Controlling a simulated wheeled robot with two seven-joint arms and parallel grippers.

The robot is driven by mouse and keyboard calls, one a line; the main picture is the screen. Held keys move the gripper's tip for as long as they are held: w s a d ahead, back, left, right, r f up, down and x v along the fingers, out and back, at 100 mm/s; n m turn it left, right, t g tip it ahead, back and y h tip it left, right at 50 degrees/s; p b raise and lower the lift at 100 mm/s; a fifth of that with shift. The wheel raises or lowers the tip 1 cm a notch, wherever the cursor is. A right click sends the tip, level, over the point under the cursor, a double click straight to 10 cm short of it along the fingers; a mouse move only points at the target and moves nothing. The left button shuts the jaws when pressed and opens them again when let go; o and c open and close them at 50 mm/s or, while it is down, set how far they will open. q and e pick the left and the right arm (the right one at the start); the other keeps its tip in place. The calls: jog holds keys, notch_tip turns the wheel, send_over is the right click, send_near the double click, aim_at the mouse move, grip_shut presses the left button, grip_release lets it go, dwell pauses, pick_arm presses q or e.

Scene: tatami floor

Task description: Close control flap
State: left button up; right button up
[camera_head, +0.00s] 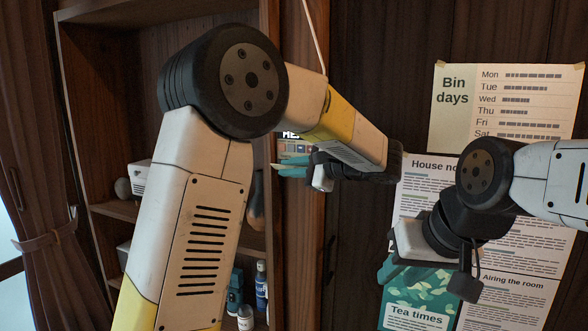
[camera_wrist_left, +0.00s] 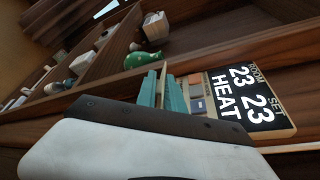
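A wall control panel shows in the left wrist view, with a black display (camera_wrist_left: 240,97) reading ROOM 23, SET 23, HEAT. Beside the display is a strip of small buttons (camera_wrist_left: 197,92), which is uncovered. In the head view only part of the panel (camera_head: 293,147) shows behind my left forearm. My left gripper (camera_wrist_left: 164,92) has teal fingers close together at the button end of the panel; it also shows in the head view (camera_head: 292,166).
A wooden shelf unit (camera_head: 95,110) with bottles (camera_head: 261,285) and small items stands left of the panel. A green vase (camera_wrist_left: 142,60) shows in the left wrist view. Paper notices, including Bin days (camera_head: 505,105), hang on the dark wall behind my right arm.

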pick_arm(q)
grip_shut()
jog(key=shift+w+r+m+g, duration=0.1)
jog(key=shift+r+m+g, duration=0.2)
jog(key=shift+m, duration=0.2)
jog(key=o, duration=0.7)
grip_release()
jog(key=v, duration=0.8)
jog(key=shift+f, duration=0.1)
jog(key=shift+c, duration=0.3)
